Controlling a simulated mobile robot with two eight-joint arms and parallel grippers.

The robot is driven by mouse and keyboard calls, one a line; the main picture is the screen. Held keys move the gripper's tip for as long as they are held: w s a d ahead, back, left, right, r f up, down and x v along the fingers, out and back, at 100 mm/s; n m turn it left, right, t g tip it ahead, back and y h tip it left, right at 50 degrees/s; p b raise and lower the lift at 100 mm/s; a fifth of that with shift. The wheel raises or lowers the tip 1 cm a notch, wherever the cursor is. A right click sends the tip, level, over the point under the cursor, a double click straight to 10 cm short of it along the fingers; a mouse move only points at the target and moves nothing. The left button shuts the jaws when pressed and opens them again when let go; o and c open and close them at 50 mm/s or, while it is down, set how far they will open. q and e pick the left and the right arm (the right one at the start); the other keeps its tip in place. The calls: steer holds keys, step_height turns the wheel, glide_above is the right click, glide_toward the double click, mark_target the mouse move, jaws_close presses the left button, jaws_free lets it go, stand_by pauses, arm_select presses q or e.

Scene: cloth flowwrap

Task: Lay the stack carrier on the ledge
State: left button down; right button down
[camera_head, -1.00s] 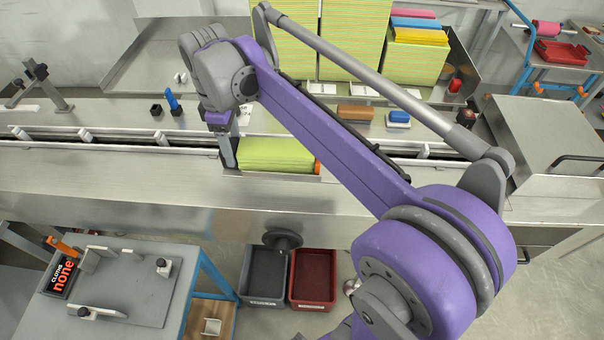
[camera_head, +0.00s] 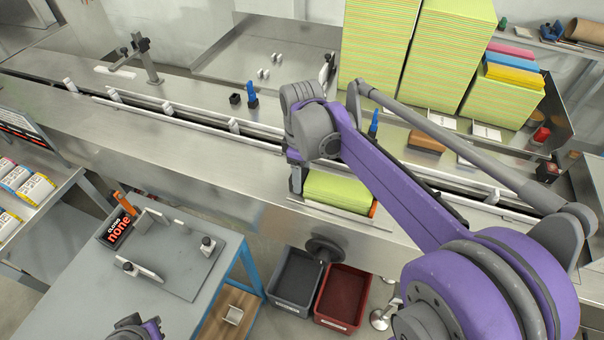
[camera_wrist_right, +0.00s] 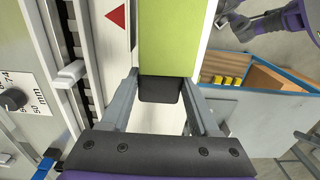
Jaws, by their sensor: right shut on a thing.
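The stack carrier (camera_head: 374,208) bears a green cloth stack (camera_head: 338,189) by the front of the steel machine. In the right wrist view the green stack (camera_wrist_right: 168,38) runs away from the fingers. My right gripper (camera_head: 297,180) is at the carrier's left end. In the wrist view its fingers (camera_wrist_right: 162,100) are shut on the carrier's dark grip tab (camera_wrist_right: 160,88). The steel ledge (camera_head: 250,215) runs along the machine's front; I cannot tell whether the carrier touches it. Part of my left gripper (camera_head: 135,328) shows at the bottom edge; its fingers are unclear.
The conveyor channel (camera_head: 180,118) with white pushers runs behind the carrier. Tall cloth stacks (camera_head: 440,55) stand behind. A grey bin (camera_head: 296,278) and a red bin (camera_head: 342,297) are below the machine. A blue-legged table (camera_head: 70,285) stands at front left.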

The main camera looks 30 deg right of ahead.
steer(key=shift+f, duration=0.1)
steer(key=shift+c, duration=0.6)
jaws_free()
steer(key=shift+r, duration=0.35)
step_height(320, 180, up, 12)
steer(key=shift+f+p, duration=0.2)
steer(key=shift+p, duration=0.2)
